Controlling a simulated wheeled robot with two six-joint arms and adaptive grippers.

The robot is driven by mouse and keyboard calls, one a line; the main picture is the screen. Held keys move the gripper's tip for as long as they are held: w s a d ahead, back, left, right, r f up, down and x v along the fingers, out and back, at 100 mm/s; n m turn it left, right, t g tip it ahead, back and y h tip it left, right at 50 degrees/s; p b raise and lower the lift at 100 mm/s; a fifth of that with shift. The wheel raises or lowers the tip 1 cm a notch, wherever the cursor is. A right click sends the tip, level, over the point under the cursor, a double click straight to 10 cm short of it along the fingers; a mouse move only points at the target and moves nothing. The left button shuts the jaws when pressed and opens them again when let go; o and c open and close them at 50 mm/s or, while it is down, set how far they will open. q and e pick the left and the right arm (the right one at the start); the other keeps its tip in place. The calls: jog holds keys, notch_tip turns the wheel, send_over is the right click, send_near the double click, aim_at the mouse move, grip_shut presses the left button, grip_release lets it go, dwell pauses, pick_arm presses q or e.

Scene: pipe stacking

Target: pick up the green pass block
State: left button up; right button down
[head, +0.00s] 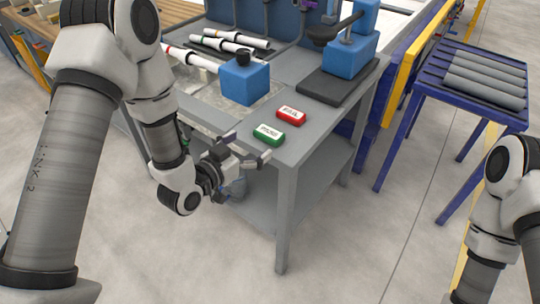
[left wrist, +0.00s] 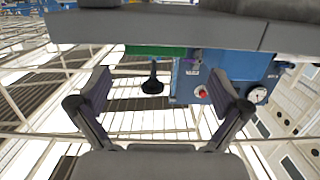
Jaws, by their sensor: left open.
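The green pass block (head: 268,135) lies flat near the front corner of the grey workbench (head: 318,128), with a white label on top. My left gripper (head: 245,154) is open and empty just in front of the bench edge, short of the block and apart from it. In the left wrist view, both fingers of the left gripper (left wrist: 165,97) are spread wide. A green strip (left wrist: 155,51), apparently the block's side, shows past them along the grey bench edge (left wrist: 160,30). My right gripper is out of view; only part of the right arm shows at the right edge.
A red fail block (head: 291,115) lies just behind the green one. A blue box (head: 244,82) stands to the left and a blue press (head: 348,57) on a dark plate (head: 336,86) at the back. Grey pipes (head: 484,82) lie on a blue rack to the right.

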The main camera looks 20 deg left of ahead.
aim_at(267, 135)
pick_arm(q)
jog(key=x, duration=0.4)
jog(key=p+x, duration=0.1)
jog(key=x, duration=0.1)
jog(key=shift+w+d+r, duration=0.15)
jog(key=shift+d, duration=0.3)
jog(key=shift+w, duration=0.4)
jog(key=c, duration=1.1)
